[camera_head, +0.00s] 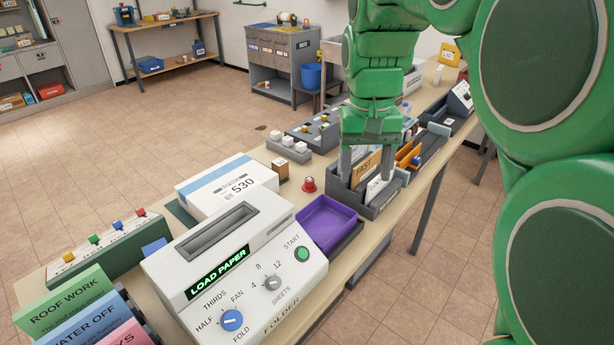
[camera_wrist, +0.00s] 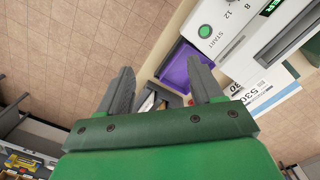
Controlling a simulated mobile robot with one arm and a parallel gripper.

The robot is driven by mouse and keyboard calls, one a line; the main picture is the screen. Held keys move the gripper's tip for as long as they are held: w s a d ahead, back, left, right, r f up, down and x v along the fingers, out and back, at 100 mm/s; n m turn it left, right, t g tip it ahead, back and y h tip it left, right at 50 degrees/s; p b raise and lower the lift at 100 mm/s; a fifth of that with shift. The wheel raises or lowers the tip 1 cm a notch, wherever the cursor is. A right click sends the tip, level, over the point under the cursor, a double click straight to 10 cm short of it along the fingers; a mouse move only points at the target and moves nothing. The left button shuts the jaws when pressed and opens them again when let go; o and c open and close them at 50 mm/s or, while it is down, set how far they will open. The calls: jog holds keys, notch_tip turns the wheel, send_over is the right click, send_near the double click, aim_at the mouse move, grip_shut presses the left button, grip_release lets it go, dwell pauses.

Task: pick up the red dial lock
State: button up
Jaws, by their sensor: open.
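The red dial lock (camera_head: 309,184) is a small red piece with a pale top. It sits on the table between the white box and the grey mail holder, behind the purple tray. In the wrist view a small red spot (camera_wrist: 195,118), probably the same lock, shows at the base of the right finger, mostly hidden. My gripper (camera_head: 367,175) is open and points down over the grey mail holder, right of the lock and apart from it. In the wrist view my gripper (camera_wrist: 163,72) has its fingers spread with nothing held between them.
The grey mail holder (camera_head: 369,209) with a FAST card stands under my gripper.

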jog(key=w+a+t, duration=0.1)
jog(key=w+a, duration=0.1)
jog(key=w, duration=1.7)
jog(key=t, duration=0.1)
send_over(309, 179)
jog(key=s, duration=0.1)
notch_tip(309, 179, down, 7)
notch_tip(309, 179, down, 18)
jog(key=shift+a, duration=0.15)
jog(key=shift+w+d+f, duration=0.1)
jog(key=shift+w+f, duration=0.05)
jog(key=shift+f, duration=1.2)
jog(key=shift+w+d+f, duration=0.1)
jog(key=shift+w+f, duration=0.05)
jog(key=shift+f, duration=1.25)
jog(key=shift+w+d+f, duration=0.1)
jog(key=shift+w+f, duration=0.05)
jog(key=shift+f, duration=1.2)
jog(key=shift+a, duration=0.1)
jog(key=c, duration=1.1)
jog(key=shift+c, duration=0.4)
jog(key=shift+r, duration=0.15)
